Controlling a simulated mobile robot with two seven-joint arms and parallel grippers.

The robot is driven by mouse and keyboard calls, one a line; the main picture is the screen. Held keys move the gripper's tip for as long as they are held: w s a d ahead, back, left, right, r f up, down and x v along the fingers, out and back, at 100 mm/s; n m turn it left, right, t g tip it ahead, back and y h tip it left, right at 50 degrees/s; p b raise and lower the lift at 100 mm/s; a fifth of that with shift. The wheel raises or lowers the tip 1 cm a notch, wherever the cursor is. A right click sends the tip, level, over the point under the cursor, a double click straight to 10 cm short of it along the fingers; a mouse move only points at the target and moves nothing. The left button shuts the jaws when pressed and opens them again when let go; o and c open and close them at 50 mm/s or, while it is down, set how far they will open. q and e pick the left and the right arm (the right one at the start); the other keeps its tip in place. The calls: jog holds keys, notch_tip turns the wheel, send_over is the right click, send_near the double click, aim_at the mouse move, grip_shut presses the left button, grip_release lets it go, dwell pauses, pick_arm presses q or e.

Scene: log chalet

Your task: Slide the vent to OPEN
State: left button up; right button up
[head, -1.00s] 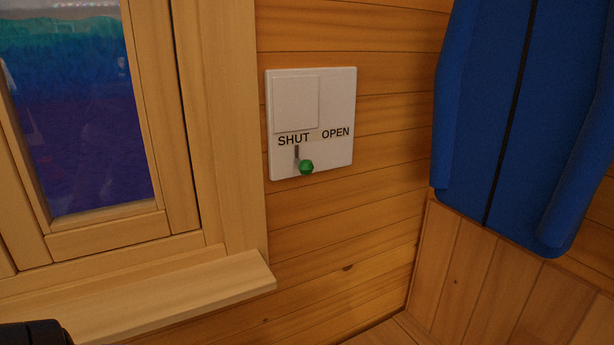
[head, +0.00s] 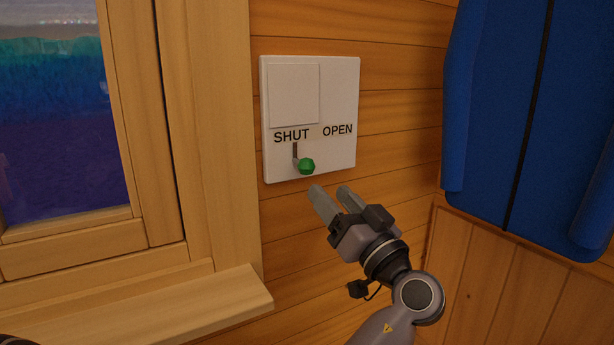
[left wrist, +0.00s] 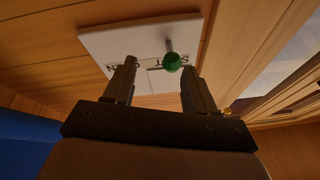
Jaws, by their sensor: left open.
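The vent is a white wall plate (head: 342,90) with a raised square cover (head: 294,94) on its left half, above the word SHUT. The right half, above OPEN, is bare. A green knob (head: 307,166) on a short dark stem sits below SHUT. My left gripper (head: 331,190) is open and empty, just below and right of the knob, its fingers pointing up toward the plate. In the left wrist view, the plate (left wrist: 110,42) appears upside down and the green knob (left wrist: 172,63) shows between the fingertips, beyond them. My right gripper is not in view.
A window frame (head: 205,120) and a projecting sill (head: 200,305) stand left of the plate. A blue garment-like hanging (head: 530,110) is to the right. The plank wall (head: 400,110) between plate and hanging is clear.

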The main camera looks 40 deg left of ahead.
aim_at(312, 170)
pick_arm(q)
jog(key=shift+s+a+r+n+g+y, duration=0.1)
jog(key=shift+s+r+n+g+y, duration=0.15)
jog(key=shift+r+n+g, duration=0.25)
jog(key=shift+s+r+n+g+y, duration=0.15)
jog(key=shift+s+r+n+g, duration=0.15)
jog(key=shift+r+n+g, duration=0.15)
jog(key=p+x, duration=0.2)
jog(key=x, duration=0.3)
jog(key=shift+w+a+r, duration=0.1)
jog(key=shift+a+r, duration=0.1)
jog(key=shift+a, duration=0.15)
jog(key=shift+w+a+r, duration=0.1)
jog(key=shift+a, duration=0.35)
jog(key=shift+c, duration=0.3)
grip_shut()
